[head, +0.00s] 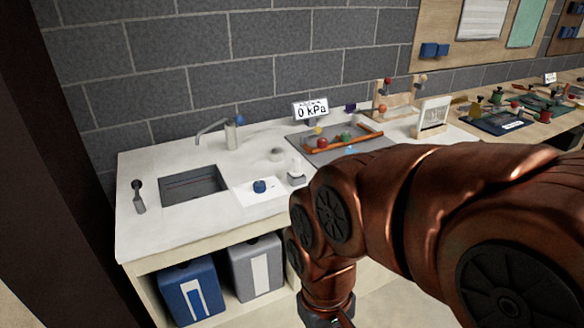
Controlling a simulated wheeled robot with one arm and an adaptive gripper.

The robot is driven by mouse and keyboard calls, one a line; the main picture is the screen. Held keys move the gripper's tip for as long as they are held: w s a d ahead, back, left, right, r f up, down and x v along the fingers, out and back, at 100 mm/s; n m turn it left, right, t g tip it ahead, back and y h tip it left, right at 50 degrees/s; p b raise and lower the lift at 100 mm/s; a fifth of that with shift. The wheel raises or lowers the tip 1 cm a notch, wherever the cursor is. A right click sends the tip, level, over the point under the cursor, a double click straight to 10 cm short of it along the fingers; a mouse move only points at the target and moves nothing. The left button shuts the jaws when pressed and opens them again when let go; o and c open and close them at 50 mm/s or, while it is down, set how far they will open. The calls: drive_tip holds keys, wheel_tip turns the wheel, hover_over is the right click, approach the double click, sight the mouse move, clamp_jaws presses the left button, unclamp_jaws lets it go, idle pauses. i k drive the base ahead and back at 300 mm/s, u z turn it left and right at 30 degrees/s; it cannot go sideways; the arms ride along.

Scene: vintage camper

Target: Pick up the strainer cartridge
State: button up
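I cannot tell for sure which thing is the strainer cartridge. A small blue round piece (260,187) lies on a white sheet (272,195) on the counter, right of the sink, and may be it. A small grey-white round piece (278,155) lies behind it, and a small white bottle-like item (296,173) stands to its right. My copper arm reaches in from the right and bends down in front of the counter. Its end runs out of the bottom edge, so my gripper is not in view. Nothing on the counter is seen held.
The white counter (160,228) has a sink (195,185), a faucet (230,133) and a dark-handled tool (138,196). A grey tray (300,140) with an orange pipe and a 0 kPa display (311,110) stand behind. Blue (188,291) and grey (256,267) bins sit below.

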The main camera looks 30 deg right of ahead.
sight(296, 173)
drive_tip(key=u, duration=0.5)
drive_tip(key=i, duration=1.05)
drive_tip(key=z, duration=0.45)
